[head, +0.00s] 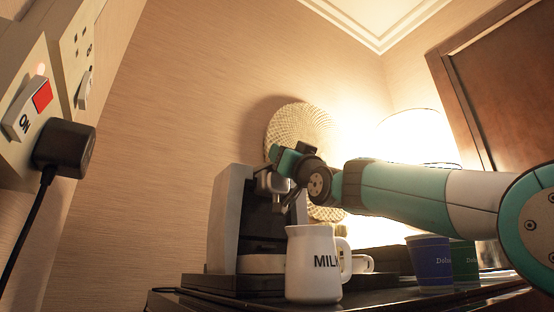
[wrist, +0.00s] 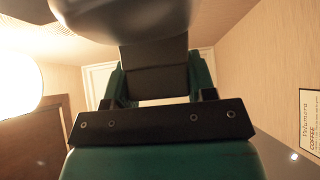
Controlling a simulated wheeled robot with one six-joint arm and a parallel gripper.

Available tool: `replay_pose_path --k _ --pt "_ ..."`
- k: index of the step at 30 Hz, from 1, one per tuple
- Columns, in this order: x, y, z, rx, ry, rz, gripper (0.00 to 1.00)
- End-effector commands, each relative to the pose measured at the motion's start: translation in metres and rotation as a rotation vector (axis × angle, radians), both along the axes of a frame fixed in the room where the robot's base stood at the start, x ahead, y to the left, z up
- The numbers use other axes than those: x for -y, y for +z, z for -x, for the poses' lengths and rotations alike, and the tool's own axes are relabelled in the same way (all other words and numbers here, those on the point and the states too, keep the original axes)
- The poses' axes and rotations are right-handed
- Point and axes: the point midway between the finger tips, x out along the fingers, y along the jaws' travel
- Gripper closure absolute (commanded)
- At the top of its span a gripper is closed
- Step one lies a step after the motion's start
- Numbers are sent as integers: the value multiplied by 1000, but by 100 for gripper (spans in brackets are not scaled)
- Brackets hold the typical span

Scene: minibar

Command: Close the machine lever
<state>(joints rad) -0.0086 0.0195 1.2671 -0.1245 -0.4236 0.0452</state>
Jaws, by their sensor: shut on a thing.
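The coffee machine (head: 230,215) stands at the left of the counter, grey with a dark front. My gripper (head: 285,162) is at the upper front of the machine, above the milk jug. In the wrist view my gripper (wrist: 157,76) has a teal finger on each side of a dark block, which looks like the machine lever (wrist: 155,82). It is shut on it. A rounded grey machine part (wrist: 125,20) fills the top of that view. In the head view my gripper hides most of the lever, so its angle cannot be told.
A white milk jug (head: 312,265) stands close in front of the machine, below my gripper. A white cup (head: 362,263) is behind it. Blue (head: 430,262) and green (head: 464,262) paper cups stand to the right, under my arm. A plugged wall socket (head: 62,148) is at left.

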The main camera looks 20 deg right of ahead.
Motion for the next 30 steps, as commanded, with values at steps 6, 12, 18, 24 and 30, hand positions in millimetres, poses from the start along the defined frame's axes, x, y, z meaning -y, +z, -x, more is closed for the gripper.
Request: replay_pose_path --k 6,12,18,24,30 --pt "0 -8 1 -6 -1 0 92" --pt "0 -10 0 -8 -1 1 92" --pt "0 -10 0 -9 -1 1 92" --pt "-1 -10 -1 -8 1 1 23" --pt "-1 -8 0 -4 1 0 23"
